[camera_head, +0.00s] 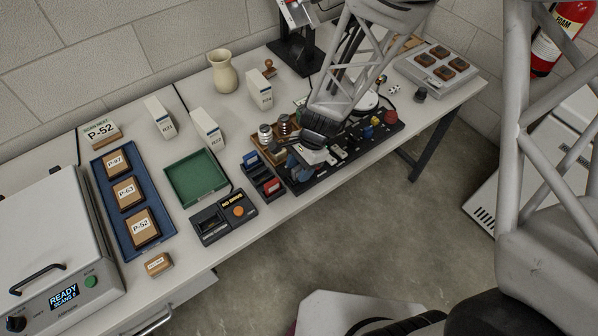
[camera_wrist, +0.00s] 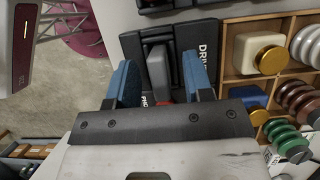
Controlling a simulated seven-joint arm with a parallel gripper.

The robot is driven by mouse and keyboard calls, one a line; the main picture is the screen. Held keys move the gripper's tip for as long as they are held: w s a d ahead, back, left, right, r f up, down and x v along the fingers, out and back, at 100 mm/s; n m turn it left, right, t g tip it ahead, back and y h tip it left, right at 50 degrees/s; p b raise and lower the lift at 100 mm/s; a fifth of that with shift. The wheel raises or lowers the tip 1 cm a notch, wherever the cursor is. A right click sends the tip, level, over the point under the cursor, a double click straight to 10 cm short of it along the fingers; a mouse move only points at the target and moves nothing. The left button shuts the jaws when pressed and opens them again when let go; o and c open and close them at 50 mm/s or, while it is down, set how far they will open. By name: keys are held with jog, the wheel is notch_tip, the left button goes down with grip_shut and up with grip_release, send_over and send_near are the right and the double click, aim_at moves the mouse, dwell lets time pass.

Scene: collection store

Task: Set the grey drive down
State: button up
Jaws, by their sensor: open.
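The grey drive (camera_wrist: 157,70) shows in the wrist view between the two blue finger pads of my gripper (camera_wrist: 160,78), with a gap on each side. It is at a black rack (camera_wrist: 207,52) whose partly hidden lettering begins "DRIV". A bit of red shows just below it, mostly covered by my gripper. In the head view my gripper (camera_head: 300,162) is low over the table at the right of the black rack (camera_head: 262,177), which holds a blue drive (camera_head: 250,158) and a red drive (camera_head: 271,186). I cannot make out the grey drive there.
A dark device marked "NO SIGNAL" (camera_head: 223,216) and a green tray (camera_head: 196,178) lie left of the rack. A wooden box (camera_wrist: 233,55) with gold-topped pieces and ribbed spools stands close by on the right in the wrist view. The table's front edge is near.

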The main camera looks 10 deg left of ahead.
jog(key=shift+f, duration=0.1)
dwell(0.5)
grip_shut()
